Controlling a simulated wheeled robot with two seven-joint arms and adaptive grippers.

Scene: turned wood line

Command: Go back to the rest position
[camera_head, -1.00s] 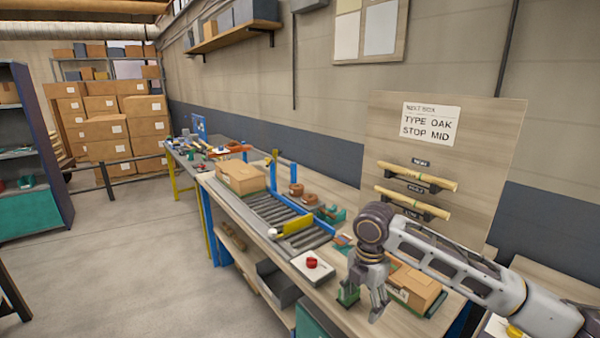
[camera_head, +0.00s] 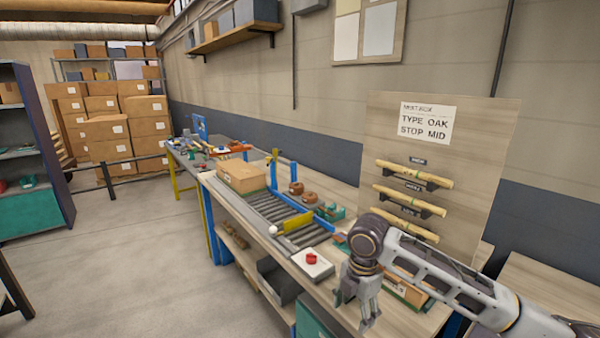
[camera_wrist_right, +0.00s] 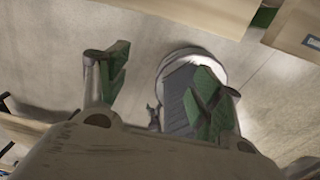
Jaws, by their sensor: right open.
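My right gripper (camera_head: 357,308) hangs fingers-down at the front right of the workbench (camera_head: 325,295), by the bench's front edge. In the right wrist view its two green-padded fingers (camera_wrist_right: 160,88) stand apart with nothing held between them. A cardboard box (camera_head: 405,288) is on the bench behind my right gripper, partly hidden by my arm. My left gripper is not in view.
A red button on a white box (camera_head: 313,265) stands left of my right gripper. The roller conveyor (camera_head: 270,208) carries another carton (camera_head: 242,177). A sign board (camera_head: 455,160) with wooden rods stands behind my arm. The floor (camera_head: 140,260) at left is clear.

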